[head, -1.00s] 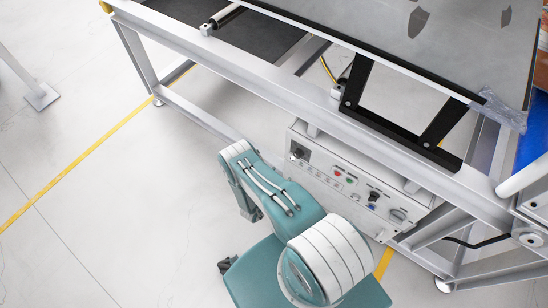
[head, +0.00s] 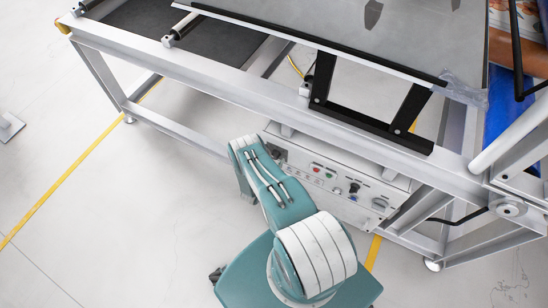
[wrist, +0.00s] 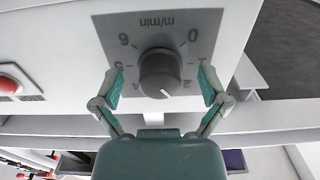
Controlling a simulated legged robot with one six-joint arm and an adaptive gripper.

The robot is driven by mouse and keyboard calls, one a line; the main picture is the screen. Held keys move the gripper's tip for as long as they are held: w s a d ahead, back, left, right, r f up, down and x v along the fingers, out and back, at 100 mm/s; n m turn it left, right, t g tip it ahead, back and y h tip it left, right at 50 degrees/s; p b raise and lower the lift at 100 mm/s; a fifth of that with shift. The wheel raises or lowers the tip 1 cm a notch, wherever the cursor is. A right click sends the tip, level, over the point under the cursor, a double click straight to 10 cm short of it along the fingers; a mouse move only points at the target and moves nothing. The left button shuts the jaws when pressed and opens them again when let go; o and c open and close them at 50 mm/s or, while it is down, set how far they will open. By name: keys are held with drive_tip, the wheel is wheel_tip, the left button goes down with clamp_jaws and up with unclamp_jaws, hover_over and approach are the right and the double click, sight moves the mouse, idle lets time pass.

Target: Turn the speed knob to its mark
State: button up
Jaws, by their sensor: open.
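The speed knob (wrist: 160,72) is a dark grey round knob on a grey dial plate (wrist: 112,28) marked m/min, upside down in the wrist view. Its white pointer line faces down and slightly right, between the 4 and the 2. My gripper (wrist: 161,88) is open, with one teal-padded finger on each side of the knob and a visible gap to it. In the head view the control box (head: 330,182) sits under the table frame, and my arm covers part of its left end. No separate target mark can be made out.
A red button (wrist: 9,84) is at the left edge of the wrist view. The table's metal beam (head: 225,80) runs above the box, with a black bracket (head: 365,123) over it. A table leg (head: 98,75) stands at left. The floor at left is open.

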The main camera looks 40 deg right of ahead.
drive_tip(key=c, duration=1.2)
drive_tip(key=shift+n, duration=0.9)
drive_tip(key=shift+w, duration=0.1)
drive_tip(key=o, duration=1.2)
drive_tip(key=v, duration=1.2)
drive_tip(key=shift+f, duration=0.1)
